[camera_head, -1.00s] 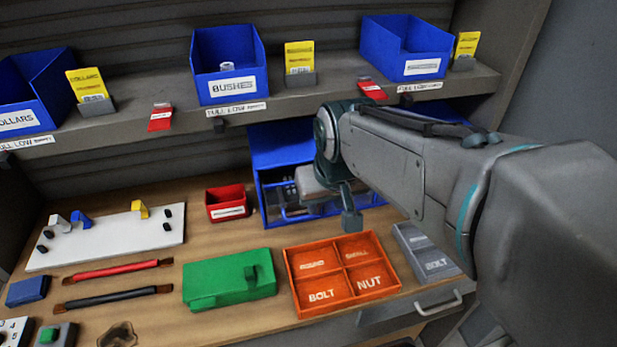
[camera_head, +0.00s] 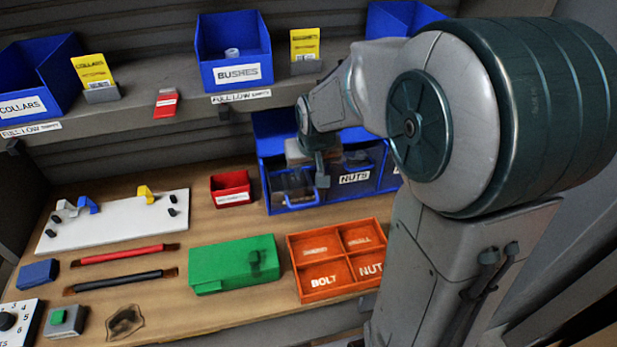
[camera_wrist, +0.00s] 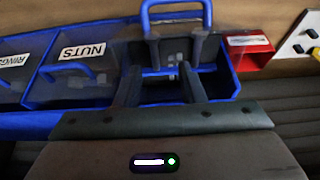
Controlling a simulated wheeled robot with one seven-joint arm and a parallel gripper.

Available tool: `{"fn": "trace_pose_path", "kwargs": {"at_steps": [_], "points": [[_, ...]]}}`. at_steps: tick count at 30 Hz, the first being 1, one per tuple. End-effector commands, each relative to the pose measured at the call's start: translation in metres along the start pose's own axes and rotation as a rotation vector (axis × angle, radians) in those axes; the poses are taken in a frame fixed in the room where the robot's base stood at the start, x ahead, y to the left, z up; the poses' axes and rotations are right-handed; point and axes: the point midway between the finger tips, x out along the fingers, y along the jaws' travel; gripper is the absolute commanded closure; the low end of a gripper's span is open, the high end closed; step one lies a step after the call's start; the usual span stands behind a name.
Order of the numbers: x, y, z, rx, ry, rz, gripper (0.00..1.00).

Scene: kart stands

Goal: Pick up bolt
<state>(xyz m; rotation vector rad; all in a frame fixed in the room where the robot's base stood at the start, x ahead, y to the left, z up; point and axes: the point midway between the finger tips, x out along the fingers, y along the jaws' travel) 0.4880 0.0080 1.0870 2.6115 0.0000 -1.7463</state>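My gripper (camera_wrist: 160,72) is open, with its two dark fingers apart over the end compartment of the blue bin unit. That compartment, a drawer (camera_wrist: 175,15) with a blue handle, sits beneath and beyond the fingertips. Small grey pieces lie inside it, too small and dark to tell surely as bolts. In the head view, the blue bin unit (camera_head: 271,172) stands at the back of the bench, and my gripper is over its left compartment, partly hidden by my arm. An orange tray (camera_head: 291,262) has sections marked BOLT and NUT and looks empty.
A NUTS drawer (camera_head: 354,179) adjoins the end drawer. A small red bin (camera_head: 231,199) stands close by. A green box (camera_head: 222,266) and a white peg board (camera_head: 117,218) lie on the bench. The shelf with the blue BUSHES bin (camera_head: 238,76) overhangs behind.

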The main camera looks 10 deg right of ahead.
Motion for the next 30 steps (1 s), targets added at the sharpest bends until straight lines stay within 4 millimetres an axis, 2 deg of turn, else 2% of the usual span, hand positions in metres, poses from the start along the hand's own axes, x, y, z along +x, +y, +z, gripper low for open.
{"fn": "trace_pose_path", "kwargs": {"at_steps": [5,15,25,26,27,30], "points": [[0.009,0.002,0.001,0.0,-0.003,0.0,0.64],[0.048,0.008,0.003,-0.001,-0.001,0.0,0.64],[0.054,0.008,0.003,0.0,0.001,0.0,0.64],[0.054,0.008,0.003,0.0,0.0,0.0,0.67],[0.053,0.008,0.003,0.0,0.001,0.0,0.78],[0.053,0.008,0.003,0.0,0.001,0.0,1.0]]}}
